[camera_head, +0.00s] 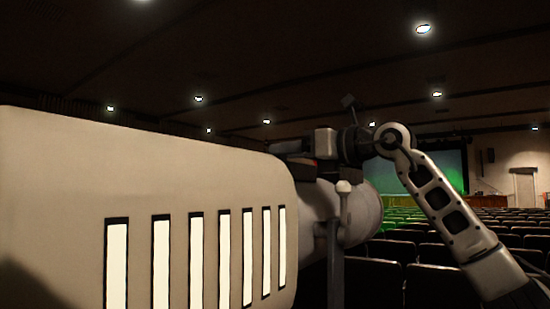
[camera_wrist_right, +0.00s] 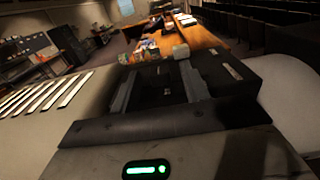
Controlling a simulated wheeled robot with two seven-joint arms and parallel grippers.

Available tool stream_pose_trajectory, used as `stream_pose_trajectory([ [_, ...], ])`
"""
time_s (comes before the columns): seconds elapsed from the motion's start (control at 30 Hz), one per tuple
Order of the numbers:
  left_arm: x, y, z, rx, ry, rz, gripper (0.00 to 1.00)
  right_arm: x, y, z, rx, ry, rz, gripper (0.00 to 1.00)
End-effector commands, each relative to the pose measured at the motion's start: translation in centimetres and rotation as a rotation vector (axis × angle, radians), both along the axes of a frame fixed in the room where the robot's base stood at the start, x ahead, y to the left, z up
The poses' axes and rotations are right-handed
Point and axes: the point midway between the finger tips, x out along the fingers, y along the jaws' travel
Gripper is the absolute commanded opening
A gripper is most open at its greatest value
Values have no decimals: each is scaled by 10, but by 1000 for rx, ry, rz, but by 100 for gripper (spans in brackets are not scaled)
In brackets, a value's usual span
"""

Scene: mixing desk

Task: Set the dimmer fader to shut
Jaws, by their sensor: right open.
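My right gripper (camera_head: 292,147) shows in the camera_head view, its arm coming in from the right. It reaches left over the top far edge of a large beige housing (camera_head: 150,170) with several bright vertical slots. In the right wrist view the gripper (camera_wrist_right: 153,54) is open, with its two dark fingers apart. I see no object held between them. A lever with a pale round knob (camera_head: 343,187) stands at the right end of the housing, below my right wrist; I cannot tell whether it is the dimmer fader. No fader is clearly identifiable. My left gripper is not in view.
In the right wrist view the slotted housing (camera_wrist_right: 45,100) lies close to the gripper's left. A wooden desk top (camera_wrist_right: 205,38) with small items lies beyond the fingertips. Rows of dark seats (camera_head: 440,250) fill the hall behind my right arm.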

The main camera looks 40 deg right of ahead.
Motion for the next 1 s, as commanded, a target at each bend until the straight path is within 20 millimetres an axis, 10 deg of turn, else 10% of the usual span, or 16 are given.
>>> stream_pose_trajectory([
  [0.5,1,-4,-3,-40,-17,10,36,-98,-39,-1,-1,0,0,45],
  [1.0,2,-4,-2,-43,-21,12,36,-105,-41,-1,-1,2,4,45],
])
